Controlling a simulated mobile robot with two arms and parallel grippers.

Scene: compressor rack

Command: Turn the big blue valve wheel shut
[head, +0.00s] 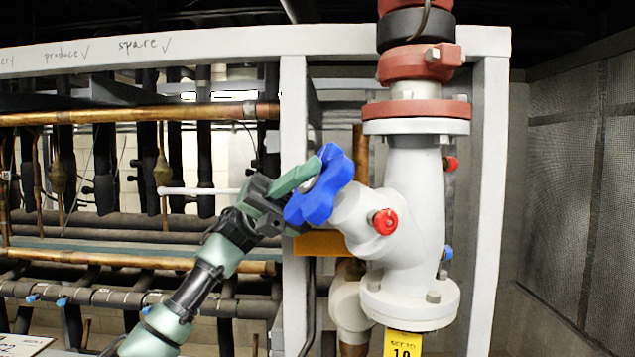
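The big blue valve wheel (322,190) has a lobed rim and sits tilted on the upper-left end of a white angled valve body (395,215). My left gripper (298,198) comes up from the lower left and is at the wheel's left side. One green finger lies along the wheel's upper-left edge. The other finger is mostly hidden by the wheel and the gripper's own body, so I cannot tell whether the fingers are closed on the rim. My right gripper is not in view.
A red cap (385,222) sits on the valve body, right of the wheel. A white frame post (294,120) stands just behind the gripper. Copper pipes (140,114) run across the left. A yellow tag (402,344) hangs below the lower flange. A mesh panel (585,190) closes the right side.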

